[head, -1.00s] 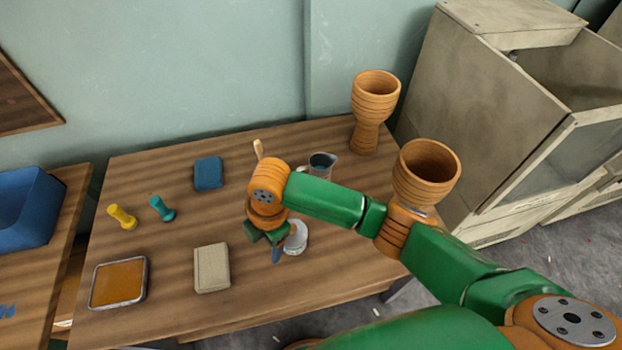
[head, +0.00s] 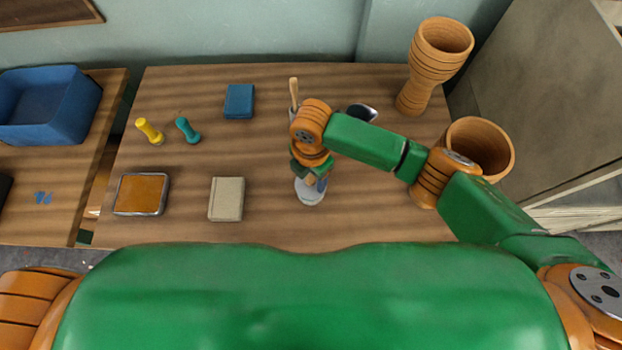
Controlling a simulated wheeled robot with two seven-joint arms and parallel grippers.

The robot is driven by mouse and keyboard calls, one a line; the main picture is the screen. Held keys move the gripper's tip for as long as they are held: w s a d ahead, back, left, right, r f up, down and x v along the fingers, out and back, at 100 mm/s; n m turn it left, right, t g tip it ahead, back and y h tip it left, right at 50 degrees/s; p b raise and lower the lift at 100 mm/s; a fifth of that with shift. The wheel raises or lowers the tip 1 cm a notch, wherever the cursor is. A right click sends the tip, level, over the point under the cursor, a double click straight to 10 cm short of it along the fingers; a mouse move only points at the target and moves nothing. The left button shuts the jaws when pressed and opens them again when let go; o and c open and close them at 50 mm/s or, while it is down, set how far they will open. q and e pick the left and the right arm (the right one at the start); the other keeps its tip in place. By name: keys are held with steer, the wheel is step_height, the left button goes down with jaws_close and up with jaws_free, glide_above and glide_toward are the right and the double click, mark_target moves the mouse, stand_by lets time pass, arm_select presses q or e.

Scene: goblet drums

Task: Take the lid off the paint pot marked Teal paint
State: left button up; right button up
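A small round white-and-grey pot (head: 308,196) stands near the front middle of the wooden table. I cannot read any label on it, and its top is partly hidden by my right gripper. My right gripper (head: 314,181) points down right above the pot, at or very near its top. The wrist covers most of the fingers, so I cannot see whether they are open or shut, or whether they touch a lid. My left gripper is out of view.
A wooden handle (head: 294,92) and a jug (head: 362,112) stand behind my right arm. Two goblet drums (head: 435,60) are at the right. A blue block (head: 239,101), beige block (head: 227,199), orange pad (head: 141,194), and yellow (head: 149,130) and teal stampers (head: 188,130) lie left.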

jaws_close()
